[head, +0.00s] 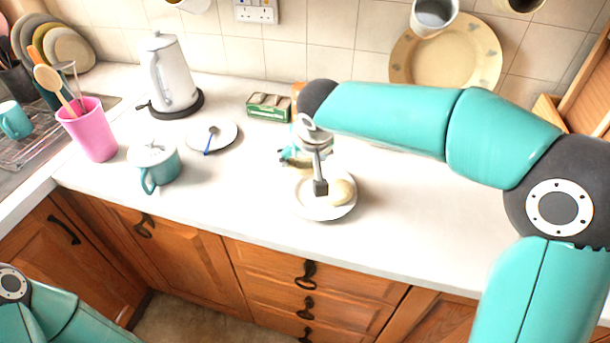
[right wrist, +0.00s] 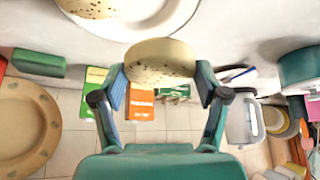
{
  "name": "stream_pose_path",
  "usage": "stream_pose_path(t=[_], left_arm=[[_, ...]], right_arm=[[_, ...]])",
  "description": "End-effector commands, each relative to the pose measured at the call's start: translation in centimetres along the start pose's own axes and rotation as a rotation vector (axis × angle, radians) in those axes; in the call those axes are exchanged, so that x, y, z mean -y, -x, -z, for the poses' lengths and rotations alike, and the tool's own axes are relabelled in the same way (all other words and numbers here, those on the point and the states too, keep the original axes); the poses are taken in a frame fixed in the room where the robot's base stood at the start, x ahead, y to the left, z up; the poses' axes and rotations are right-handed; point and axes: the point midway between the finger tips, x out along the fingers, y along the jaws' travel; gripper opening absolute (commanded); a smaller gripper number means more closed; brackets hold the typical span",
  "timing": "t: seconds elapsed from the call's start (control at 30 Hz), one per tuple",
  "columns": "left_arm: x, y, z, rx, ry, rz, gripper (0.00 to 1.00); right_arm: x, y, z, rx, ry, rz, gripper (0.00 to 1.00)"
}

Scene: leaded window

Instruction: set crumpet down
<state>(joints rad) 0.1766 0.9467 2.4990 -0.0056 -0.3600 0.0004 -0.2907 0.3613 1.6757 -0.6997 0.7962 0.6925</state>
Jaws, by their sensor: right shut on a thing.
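My right gripper (head: 304,172) points down at the back edge of a white plate (head: 312,212) on the worktop. In the right wrist view its two fingers (right wrist: 160,86) are shut on a pale, round crumpet (right wrist: 160,60). In the head view this crumpet is mostly hidden by the gripper. Another crumpet (head: 344,191) lies on the right part of the plate and also shows at the top of the right wrist view (right wrist: 90,8). The held crumpet's height above the worktop is hard to tell. My left arm shows at the lower left, its gripper out of the picture.
A lidded teal pot (head: 158,165), a saucer with a blue-handled spoon (head: 222,133), a kettle (head: 172,80) and a pink utensil cup (head: 92,135) stand to the left. A green box (head: 268,107) is behind. Free worktop lies right of the plate.

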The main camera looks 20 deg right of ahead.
Motion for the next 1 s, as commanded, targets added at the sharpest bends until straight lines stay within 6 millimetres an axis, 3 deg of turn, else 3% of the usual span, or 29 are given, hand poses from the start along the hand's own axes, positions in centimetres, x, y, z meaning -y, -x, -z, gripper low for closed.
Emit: stream_pose_path(t=[0.5,1.0], left_arm=[[0.1,-0.3,0.0,0.0,0.0,0.0,0.35],[0.3,-1.0,0.0,0.0,0.0,0.0,0.35]], right_arm=[[0.1,-4.7,-2.7,0.002,0.002,0.0,0.4],[0.1,-5.4,-3.0,-0.001,0.001,0.001,0.4]])
